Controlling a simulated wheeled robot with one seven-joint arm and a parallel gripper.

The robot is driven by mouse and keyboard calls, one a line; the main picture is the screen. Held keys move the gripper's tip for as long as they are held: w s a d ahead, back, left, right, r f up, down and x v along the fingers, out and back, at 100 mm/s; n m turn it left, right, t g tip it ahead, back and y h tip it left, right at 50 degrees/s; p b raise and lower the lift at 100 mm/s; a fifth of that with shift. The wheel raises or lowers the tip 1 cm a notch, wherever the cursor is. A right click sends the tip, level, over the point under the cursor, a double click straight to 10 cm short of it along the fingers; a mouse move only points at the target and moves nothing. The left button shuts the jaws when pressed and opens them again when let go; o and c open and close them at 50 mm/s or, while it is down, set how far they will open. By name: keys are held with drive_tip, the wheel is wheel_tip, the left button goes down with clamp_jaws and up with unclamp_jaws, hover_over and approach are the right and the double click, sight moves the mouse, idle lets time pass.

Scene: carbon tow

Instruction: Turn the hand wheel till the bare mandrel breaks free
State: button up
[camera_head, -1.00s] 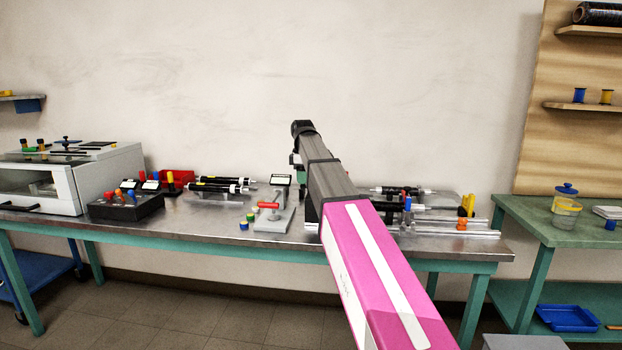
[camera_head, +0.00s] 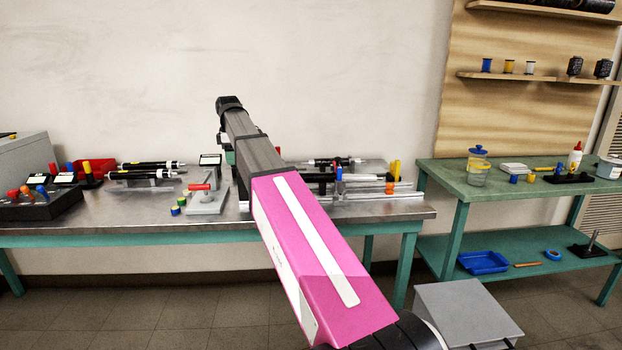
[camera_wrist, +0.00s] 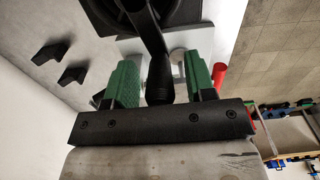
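In the wrist view my gripper (camera_wrist: 158,85) has its two green fingers apart. A black handle (camera_wrist: 160,78) stands between them, with gaps visible on both sides. The handle leads up to a dark round part at the top edge, which looks like the hand wheel (camera_wrist: 185,12) and is cut off by the frame. In the head view my arm hides the wheel and most of the gripper. Dark rods with pale ends, likely mandrels (camera_head: 345,162), lie right of my arm on the bench. I cannot tell which one is the bare mandrel.
The steel bench (camera_head: 110,229) also holds a red-handled clamp (camera_head: 205,197), more black rods (camera_head: 148,165) and a black tray of coloured handles (camera_head: 40,207). A green table (camera_head: 520,185) with jars stands right. A grey box (camera_head: 465,310) stands at the lower right.

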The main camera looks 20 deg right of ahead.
drive_tip(key=shift+r, duration=3.05)
drive_tip(key=shift+s, duration=0.1)
